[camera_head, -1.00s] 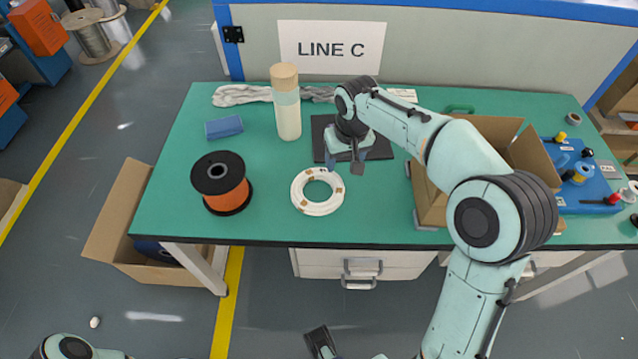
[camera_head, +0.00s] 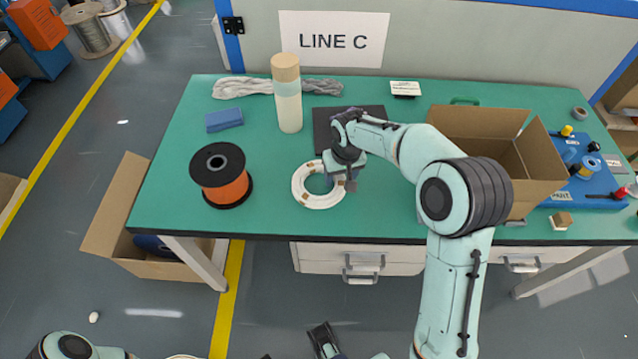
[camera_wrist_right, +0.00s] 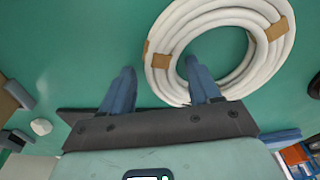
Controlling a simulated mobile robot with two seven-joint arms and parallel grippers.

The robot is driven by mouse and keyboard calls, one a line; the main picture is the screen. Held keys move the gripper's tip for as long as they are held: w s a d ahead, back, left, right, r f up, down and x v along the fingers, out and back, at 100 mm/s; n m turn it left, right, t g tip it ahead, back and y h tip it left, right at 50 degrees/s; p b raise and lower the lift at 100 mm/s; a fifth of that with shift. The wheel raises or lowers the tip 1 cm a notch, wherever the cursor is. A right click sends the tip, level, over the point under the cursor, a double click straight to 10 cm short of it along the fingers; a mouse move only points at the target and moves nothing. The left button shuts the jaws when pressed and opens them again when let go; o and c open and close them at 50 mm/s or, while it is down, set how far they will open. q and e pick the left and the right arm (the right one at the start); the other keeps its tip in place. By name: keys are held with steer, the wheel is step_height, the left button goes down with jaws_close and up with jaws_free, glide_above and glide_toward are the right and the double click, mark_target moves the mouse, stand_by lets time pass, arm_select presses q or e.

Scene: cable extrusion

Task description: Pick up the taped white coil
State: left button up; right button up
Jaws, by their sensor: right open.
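The taped white coil (camera_head: 306,194) lies flat on the green table, a ring with brown tape patches. My right gripper (camera_head: 343,180) is over the coil's right side in the head view and hides part of it. In the right wrist view, the coil (camera_wrist_right: 262,62) shows at the top. My right gripper (camera_wrist_right: 160,68) is open there, with one blue finger over the ring's hole and the other outside the ring. I cannot tell how far the fingertips are above the table. My left gripper (camera_head: 325,342) seems to show only partly at the bottom edge; its jaws are unclear.
An orange cable spool (camera_head: 222,180) stands left of the coil. A tall capped cylinder (camera_head: 288,100) and a dark mat (camera_head: 325,135) are behind it. An open cardboard box (camera_head: 470,125) stands to the right. The green table (camera_head: 270,215) is clear in front of the spool and coil.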

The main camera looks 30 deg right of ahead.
steer(key=shift+r, duration=0.1)
jaws_close()
steer(key=shift+r, duration=0.1)
